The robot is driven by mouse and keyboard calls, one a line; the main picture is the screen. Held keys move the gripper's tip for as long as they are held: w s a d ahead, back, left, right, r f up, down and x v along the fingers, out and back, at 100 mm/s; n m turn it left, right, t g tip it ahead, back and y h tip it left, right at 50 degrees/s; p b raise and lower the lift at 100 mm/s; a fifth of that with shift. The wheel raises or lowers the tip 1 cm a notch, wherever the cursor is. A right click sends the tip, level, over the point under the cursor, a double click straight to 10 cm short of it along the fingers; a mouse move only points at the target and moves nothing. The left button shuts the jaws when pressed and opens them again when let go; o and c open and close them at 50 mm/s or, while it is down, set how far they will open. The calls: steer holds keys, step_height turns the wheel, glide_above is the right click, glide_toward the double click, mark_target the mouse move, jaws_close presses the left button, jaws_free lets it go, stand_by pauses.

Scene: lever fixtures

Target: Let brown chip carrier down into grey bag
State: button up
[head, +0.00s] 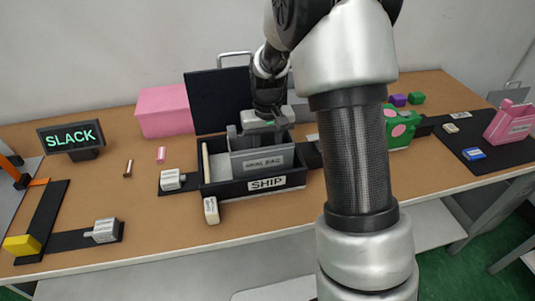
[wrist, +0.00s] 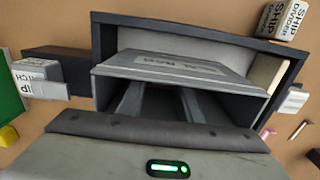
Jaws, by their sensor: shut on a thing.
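The grey bag (head: 264,159) is an open-topped holder with a label ending in "BAG". It stands inside the black SHIP box (head: 255,192), and its labelled side shows in the wrist view (wrist: 172,66). My gripper (head: 264,122) is over the bag's back part, pointing down. In the wrist view its two grey fingers (wrist: 160,103) reach down into the bag's opening. They are shut on the brown chip carrier, of which only a dark, brownish patch between the fingers may show. How deep it sits is hidden by the bag walls and gripper body.
A black panel (head: 217,101) stands up behind the box. A white block (head: 211,210) stands at its front left; labelled grey blocks (head: 171,179) lie beside it. A pink box (head: 163,110) and SLACK sign (head: 71,137) are left.

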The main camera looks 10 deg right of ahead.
stand_by(0.3)
steer(key=o, duration=1.1)
step_height(320, 180, up, 17)
steer(key=p, duration=0.3)
steer(key=s+r+t, duration=0.2)
steer(key=s+r, duration=0.6)
steer(key=s, duration=0.2)
steer(key=s+t, duration=0.4)
steer(key=s, duration=1)
step_height(320, 180, up, 13)
steer(key=p, duration=1.3)
steer(key=shift+w+p, duration=0.2)
steer(key=shift+p, duration=0.2)
